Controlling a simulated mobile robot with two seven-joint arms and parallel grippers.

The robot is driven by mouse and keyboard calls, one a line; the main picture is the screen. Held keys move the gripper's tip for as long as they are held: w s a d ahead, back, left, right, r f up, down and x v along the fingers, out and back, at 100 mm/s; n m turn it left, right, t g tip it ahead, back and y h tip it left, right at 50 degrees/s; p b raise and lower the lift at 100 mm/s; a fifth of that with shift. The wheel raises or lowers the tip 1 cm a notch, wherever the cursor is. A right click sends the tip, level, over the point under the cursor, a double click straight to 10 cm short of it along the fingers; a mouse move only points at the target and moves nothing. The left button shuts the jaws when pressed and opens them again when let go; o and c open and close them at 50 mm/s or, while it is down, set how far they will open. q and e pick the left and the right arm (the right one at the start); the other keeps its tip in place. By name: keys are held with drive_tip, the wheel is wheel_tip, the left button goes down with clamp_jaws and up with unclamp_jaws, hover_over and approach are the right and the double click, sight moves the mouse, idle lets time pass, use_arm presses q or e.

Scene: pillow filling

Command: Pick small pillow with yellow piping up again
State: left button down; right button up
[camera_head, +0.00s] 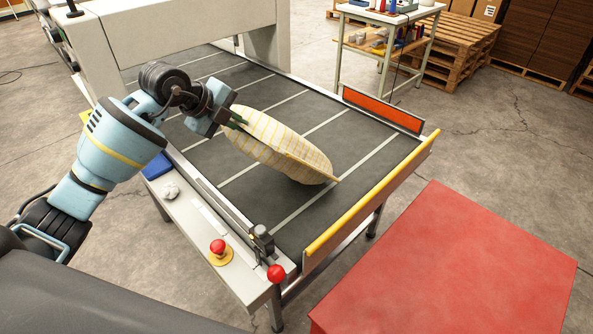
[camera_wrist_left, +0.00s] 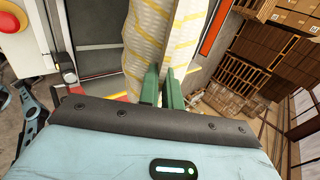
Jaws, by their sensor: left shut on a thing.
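The small pillow (camera_head: 283,147) is pale cream with yellow lines and piping. In the head view it is tilted over the dark conveyor belt, its left end up at my gripper and its right end low, near the belt. I cannot tell whether that low end touches the belt. My left gripper (camera_head: 236,121) is shut on the pillow's upper left end. In the left wrist view the green fingers (camera_wrist_left: 159,88) pinch the edge of the pillow (camera_wrist_left: 160,35), which extends up out of the frame. My right gripper is not in view.
The conveyor (camera_head: 330,134) has white cross lines and a yellow-topped end board (camera_head: 372,200). Its side ledge holds a red stop button (camera_head: 218,246), a red knob (camera_head: 277,273) and a crumpled white piece (camera_head: 171,190). A red surface (camera_head: 450,270) stands at the front right.

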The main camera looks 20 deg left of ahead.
use_arm(q)
wheel_tip(320, 180, up, 18)
drive_tip(key=g+y, duration=0.2)
drive_tip(key=g, duration=0.2)
drive_tip(key=shift+f+g+y, duration=0.15)
drive_tip(key=shift+g+y, duration=0.15)
drive_tip(key=shift+y, duration=0.1)
idle(0.3)
